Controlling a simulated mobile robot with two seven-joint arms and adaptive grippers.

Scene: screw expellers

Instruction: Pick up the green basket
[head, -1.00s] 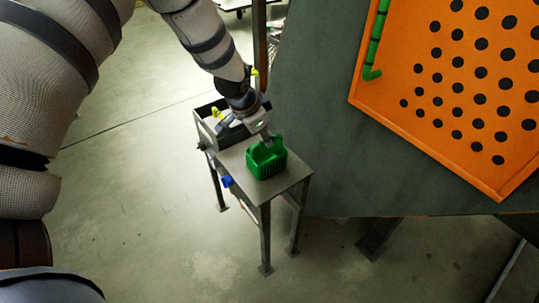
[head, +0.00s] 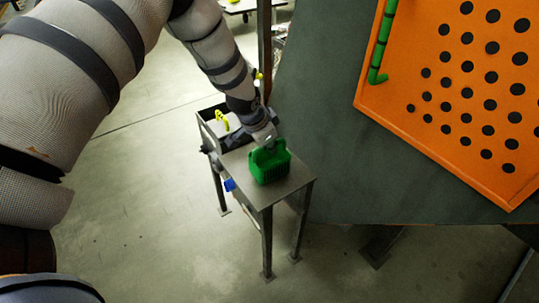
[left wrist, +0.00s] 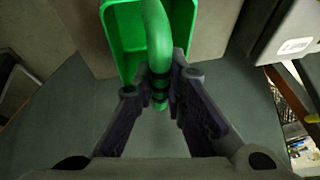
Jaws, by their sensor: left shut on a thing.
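The green basket (head: 270,168) is on or just above the top of a small grey metal table in the head view; I cannot tell which. My left gripper (head: 268,148) reaches it from above and behind, at its handle. In the left wrist view the fingers (left wrist: 161,88) are shut on the green handle (left wrist: 158,45), and the green basket (left wrist: 121,40) shows at the top. My right gripper is not in view.
The grey table (head: 290,191) has a dark open box (head: 207,121) with yellow items at its back end. A blue object (head: 230,185) sits at its left side. A large orange perforated panel (head: 465,100) on dark green machinery stands at right. Open floor lies at left.

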